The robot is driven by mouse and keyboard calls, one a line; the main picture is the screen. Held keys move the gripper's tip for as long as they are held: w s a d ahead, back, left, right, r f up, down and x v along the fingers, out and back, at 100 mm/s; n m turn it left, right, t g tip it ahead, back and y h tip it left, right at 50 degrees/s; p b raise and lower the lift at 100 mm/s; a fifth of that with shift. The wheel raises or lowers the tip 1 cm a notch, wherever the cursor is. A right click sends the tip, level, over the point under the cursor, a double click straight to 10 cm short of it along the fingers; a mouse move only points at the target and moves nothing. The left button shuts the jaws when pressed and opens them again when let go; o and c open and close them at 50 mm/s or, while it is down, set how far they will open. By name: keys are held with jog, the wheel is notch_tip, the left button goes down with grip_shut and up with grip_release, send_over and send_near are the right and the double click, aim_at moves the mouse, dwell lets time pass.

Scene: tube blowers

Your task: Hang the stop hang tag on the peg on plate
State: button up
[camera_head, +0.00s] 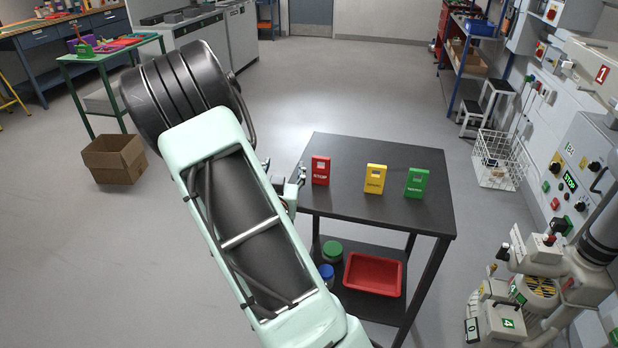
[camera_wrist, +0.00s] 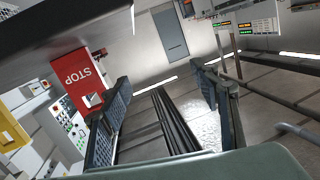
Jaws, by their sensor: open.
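The red stop tag (camera_head: 320,171) stands upright at the left end of a row on the black table (camera_head: 340,205). In the wrist view the tag (camera_wrist: 78,75), marked STOP, appears left of the fingers, with a square hole in it. My gripper (camera_head: 299,176) is just left of the tag at the table's left edge, partly hidden by my arm. In the wrist view my gripper (camera_wrist: 160,78) is open, with nothing between its fingers, and the tag is outside the left finger. I cannot make out the peg or its plate.
A yellow tag (camera_head: 375,179) and a green tag (camera_head: 417,183) stand to the right on the table. A red bin (camera_head: 373,275) is on the lower shelf. Machinery with a control panel (camera_head: 575,180) lines the right. A cardboard box (camera_head: 114,160) sits on the left floor.

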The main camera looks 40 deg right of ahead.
aim_at(321, 157)
jog(key=shift+h, duration=0.5)
jog(key=s, duration=0.1)
jog(key=s+f, duration=0.2)
jog(key=s, duration=0.1)
jog(key=shift+s+f, duration=0.1)
jog(key=s+r, duration=0.1)
jog(key=s, duration=0.1)
jog(key=s+d+r+g+h, duration=0.1)
jog(key=s, duration=0.1)
jog(key=s+r+m+h+p, duration=0.1)
jog(key=s, duration=0.1)
jog(key=shift+s+d+r+g, duration=0.2)
jog(key=shift+s+d+g, duration=0.1)
jog(key=shift+s+d, duration=0.1)
jog(key=x, duration=0.4)
jog(key=shift+w+d, duration=0.2)
jog(key=shift+d, duration=0.15)
jog(key=shift+r+p+x, duration=0.15)
jog(key=shift+r+x, duration=0.05)
jog(key=shift+x, duration=1.25)
jog(key=shift+r+p+x, duration=0.15)
jog(key=shift+r+x, duration=0.05)
jog(key=shift+x, duration=1.25)
jog(key=shift+w+a, duration=0.1)
jog(key=shift+w, duration=0.05)
jog(key=c, duration=1.1)
jog(key=shift+r, duration=0.1)
